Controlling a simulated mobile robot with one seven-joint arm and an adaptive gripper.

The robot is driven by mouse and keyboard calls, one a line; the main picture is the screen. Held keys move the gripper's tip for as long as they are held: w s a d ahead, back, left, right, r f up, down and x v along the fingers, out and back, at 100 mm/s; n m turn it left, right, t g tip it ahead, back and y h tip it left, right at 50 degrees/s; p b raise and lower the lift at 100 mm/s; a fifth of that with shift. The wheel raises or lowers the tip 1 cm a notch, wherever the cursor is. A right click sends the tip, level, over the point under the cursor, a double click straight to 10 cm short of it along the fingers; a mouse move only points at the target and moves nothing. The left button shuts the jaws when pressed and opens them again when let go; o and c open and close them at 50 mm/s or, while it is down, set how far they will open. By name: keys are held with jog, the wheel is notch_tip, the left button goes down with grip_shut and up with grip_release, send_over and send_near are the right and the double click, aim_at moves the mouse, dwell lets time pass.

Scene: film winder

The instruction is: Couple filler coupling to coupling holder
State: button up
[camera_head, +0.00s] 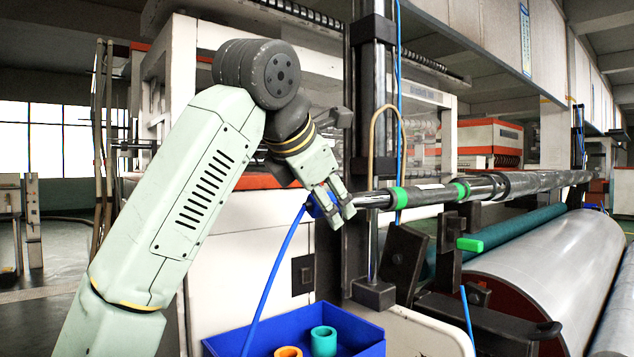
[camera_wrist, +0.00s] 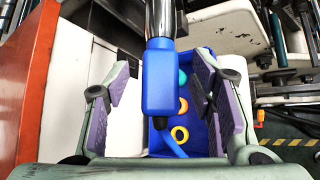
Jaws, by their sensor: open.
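The filler coupling appears to be the blue block (camera_wrist: 158,85) with a blue hose leaving its lower end. In the wrist view its upper end meets the metal shaft (camera_wrist: 160,18), in line with it and apparently touching. My gripper (camera_wrist: 163,92) is open, with a purple-padded finger on each side of the block and a visible gap to both. In the head view my gripper (camera_head: 343,218) is at the left end of the long shaft (camera_head: 425,195), and the blue coupling (camera_head: 320,204) is partly hidden behind the fingers. I cannot tell which part is the coupling holder.
A blue bin (camera_head: 365,351) below holds a teal ring (camera_head: 323,341) and an orange ring (camera_head: 288,352). The blue hose (camera_head: 275,272) runs down past the bin. A dark vertical post (camera_head: 357,110) stands close behind my gripper. A large roller (camera_head: 545,265) is at the right.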

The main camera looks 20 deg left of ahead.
jog(key=shift+w+f, duration=0.35)
jog(key=shift+w, duration=0.05)
grip_shut()
dwell(0.9)
